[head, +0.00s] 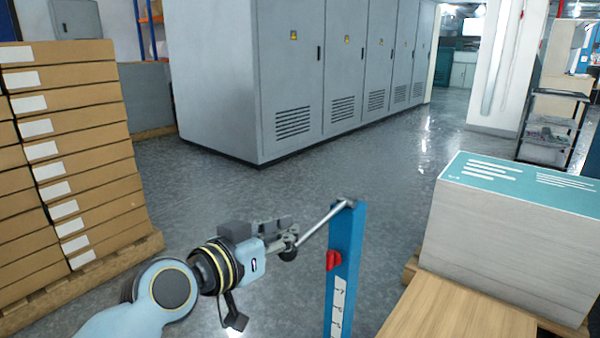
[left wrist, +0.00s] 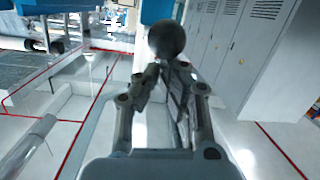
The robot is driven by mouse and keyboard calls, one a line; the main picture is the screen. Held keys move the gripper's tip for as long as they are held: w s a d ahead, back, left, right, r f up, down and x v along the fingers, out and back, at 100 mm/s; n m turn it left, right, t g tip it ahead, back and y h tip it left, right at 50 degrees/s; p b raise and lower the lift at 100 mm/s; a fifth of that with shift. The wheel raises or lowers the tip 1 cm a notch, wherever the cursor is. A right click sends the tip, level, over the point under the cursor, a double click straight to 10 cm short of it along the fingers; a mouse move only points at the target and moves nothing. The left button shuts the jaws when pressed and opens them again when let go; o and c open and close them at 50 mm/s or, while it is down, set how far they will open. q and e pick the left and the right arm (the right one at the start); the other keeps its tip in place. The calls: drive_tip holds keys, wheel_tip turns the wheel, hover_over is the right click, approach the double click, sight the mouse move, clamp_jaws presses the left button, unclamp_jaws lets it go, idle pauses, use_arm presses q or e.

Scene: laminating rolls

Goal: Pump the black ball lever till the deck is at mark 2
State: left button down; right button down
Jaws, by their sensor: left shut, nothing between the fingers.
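The black ball (head: 288,253) sits on the end of a grey metal lever (head: 322,222), which slopes down and left from the top of a blue post (head: 346,240). My left gripper (head: 284,236) is shut and empty right at the ball. In the left wrist view the ball (left wrist: 167,38) shows just past my fingertips (left wrist: 163,72); I cannot tell whether they touch it. A red piece (head: 333,260) sits on the post above a white mark strip (head: 338,296), whose figures are too small to read surely. My right gripper is out of view.
A wooden board (head: 455,312) lies at lower right, beside a big paper stack (head: 510,235) with a teal top. Stacked cartons (head: 75,150) stand on a pallet at left. Grey cabinets (head: 300,80) stand behind. The floor between is clear.

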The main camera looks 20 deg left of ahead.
use_arm(q)
drive_tip(key=shift+s+f, duration=0.2)
drive_tip(key=shift+f, duration=0.4)
drive_tip(key=r+p, duration=0.1)
drive_tip(key=w+r+p, duration=0.1)
drive_tip(key=r, duration=0.1)
drive_tip(key=w+r+p, duration=0.1)
drive_tip(key=r+p, duration=0.1)
drive_tip(key=shift+w+a+r, duration=0.1)
drive_tip(key=shift+s+a+f+b, duration=0.1)
drive_tip(key=shift+s+f+b, duration=0.1)
drive_tip(key=shift+s, duration=0.3)
drive_tip(key=shift+s+a+f+b, duration=0.1)
drive_tip(key=shift+s+f+b, duration=0.1)
drive_tip(key=shift+s, duration=0.25)
drive_tip(key=v, duration=0.8)
drive_tip(key=shift+r, duration=0.15)
